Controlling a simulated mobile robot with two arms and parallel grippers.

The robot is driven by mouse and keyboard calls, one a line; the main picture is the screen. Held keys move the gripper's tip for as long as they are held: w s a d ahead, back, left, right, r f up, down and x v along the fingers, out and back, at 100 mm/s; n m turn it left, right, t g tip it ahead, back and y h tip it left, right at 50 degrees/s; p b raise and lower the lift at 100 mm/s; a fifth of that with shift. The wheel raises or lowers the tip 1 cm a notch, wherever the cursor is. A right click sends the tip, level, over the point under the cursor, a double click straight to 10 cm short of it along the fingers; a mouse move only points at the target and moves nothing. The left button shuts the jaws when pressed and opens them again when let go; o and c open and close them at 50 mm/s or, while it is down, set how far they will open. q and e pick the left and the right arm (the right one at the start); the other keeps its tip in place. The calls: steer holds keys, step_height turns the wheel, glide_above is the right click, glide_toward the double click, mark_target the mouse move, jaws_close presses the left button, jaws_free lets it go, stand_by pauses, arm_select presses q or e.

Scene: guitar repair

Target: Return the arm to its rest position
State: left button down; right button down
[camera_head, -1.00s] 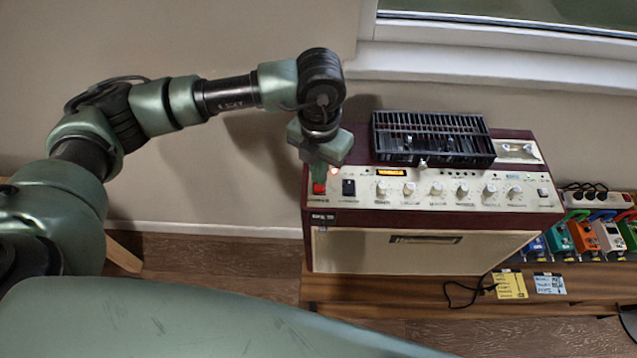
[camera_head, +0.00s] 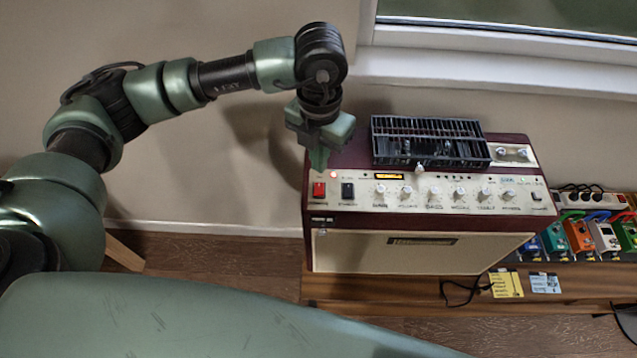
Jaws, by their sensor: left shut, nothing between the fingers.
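My left arm comes in from the left and reaches over to a maroon and cream amplifier (camera_head: 425,250). My left gripper (camera_head: 318,160) is shut and empty, pointing down above the amplifier's left end. Its fingertips are just above a red switch (camera_head: 319,189) on the control panel and appear apart from it. A black switch (camera_head: 347,190) sits to the right of the red one. A small red light glows beside the fingers, and an orange display (camera_head: 389,176) is lit. My right gripper is not in view.
A black slotted box (camera_head: 428,142) sits on top of the amplifier. The amplifier stands on a wooden bench (camera_head: 400,291), with colored pedals (camera_head: 580,237) and a power strip (camera_head: 590,198) at the right. A window sill (camera_head: 470,75) runs behind. Wall space left of the amplifier is clear.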

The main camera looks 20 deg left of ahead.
arm_select(q)
steer(key=shift+r, duration=0.5)
steer(key=shift+d, duration=0.1)
